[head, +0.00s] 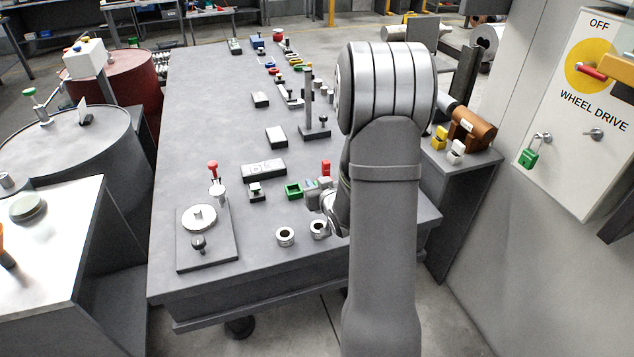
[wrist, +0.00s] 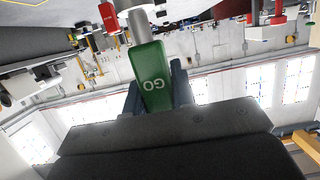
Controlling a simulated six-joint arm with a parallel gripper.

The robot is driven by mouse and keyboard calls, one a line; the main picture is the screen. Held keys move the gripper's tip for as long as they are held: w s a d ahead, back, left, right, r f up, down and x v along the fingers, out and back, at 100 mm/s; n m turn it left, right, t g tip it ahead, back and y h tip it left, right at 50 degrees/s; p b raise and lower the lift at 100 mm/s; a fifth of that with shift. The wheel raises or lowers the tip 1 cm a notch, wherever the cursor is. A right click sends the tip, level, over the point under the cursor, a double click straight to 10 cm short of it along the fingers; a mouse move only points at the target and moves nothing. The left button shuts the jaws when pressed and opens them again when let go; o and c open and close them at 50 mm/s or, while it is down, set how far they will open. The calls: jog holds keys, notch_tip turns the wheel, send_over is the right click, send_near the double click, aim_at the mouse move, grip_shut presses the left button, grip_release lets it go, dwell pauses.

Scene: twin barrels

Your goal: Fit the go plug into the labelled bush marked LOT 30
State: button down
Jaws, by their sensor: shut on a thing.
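My gripper (head: 320,197) is low over the right part of the bench, partly hidden by my arm. In the wrist view my gripper (wrist: 156,92) is shut on the green handle of the go plug (wrist: 151,75), marked GO. The plug's steel pin points to the top of that picture, toward a round steel part (wrist: 134,4) cut by the edge; whether they touch I cannot tell. Two steel bushes stand on the bench in the head view, one bush (head: 285,236) at the left and another bush (head: 318,228) right beside my wrist. No LOT marking is readable.
A green open frame (head: 293,191) and a red block (head: 326,167) stand close to my gripper. A grey plate with a steel disc and black knob (head: 207,240) lies to the left. A stand (head: 313,130) rises behind. The bench's left middle is clear.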

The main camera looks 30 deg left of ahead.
jog(key=shift+f, duration=0.1)
jog(key=shift+f, duration=2.75)
jog(key=shift+f, duration=1.8)
jog(key=shift+f, duration=0.3)
jog(key=c, duration=1.1)
grip_release()
jog(key=v, duration=1.7)
jog(key=shift+s+d+r, duration=0.1)
jog(key=shift+d+r, duration=0.05)
jog(key=shift+r, duration=0.05)
